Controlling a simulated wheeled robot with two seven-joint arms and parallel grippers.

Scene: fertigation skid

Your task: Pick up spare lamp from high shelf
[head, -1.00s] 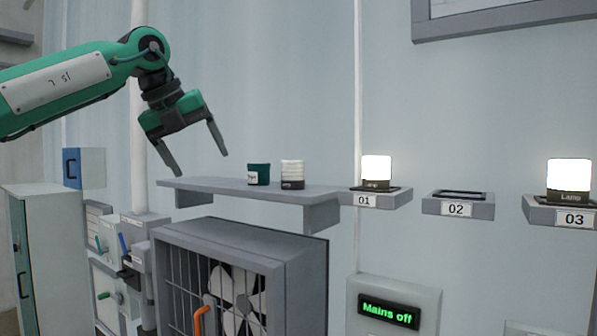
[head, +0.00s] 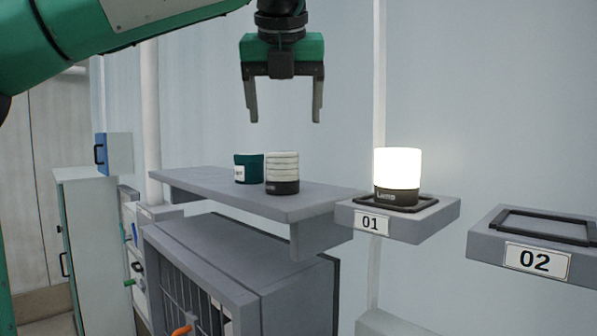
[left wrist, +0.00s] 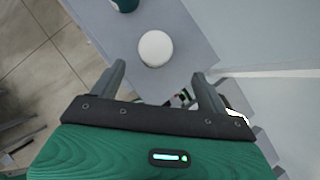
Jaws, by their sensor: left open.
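The spare lamp (head: 283,173), a white ribbed cylinder on a dark labelled base, stands upright on the high grey shelf (head: 222,195). Its round white top (left wrist: 155,48) shows in the left wrist view, ahead of the fingertips and roughly between their lines. My left gripper (head: 284,115) is open and empty, pointing down above the lamp and apart from it; its fingers also show in the left wrist view (left wrist: 160,75). My right gripper is in neither view.
A dark green labelled tub (head: 248,168) stands just left of the lamp, close to it. A lit lamp (head: 397,174) sits on bracket 01 (head: 440,207) to the right. Bracket 02 (head: 485,242) is empty. A caged fan housing (head: 235,262) is below the shelf.

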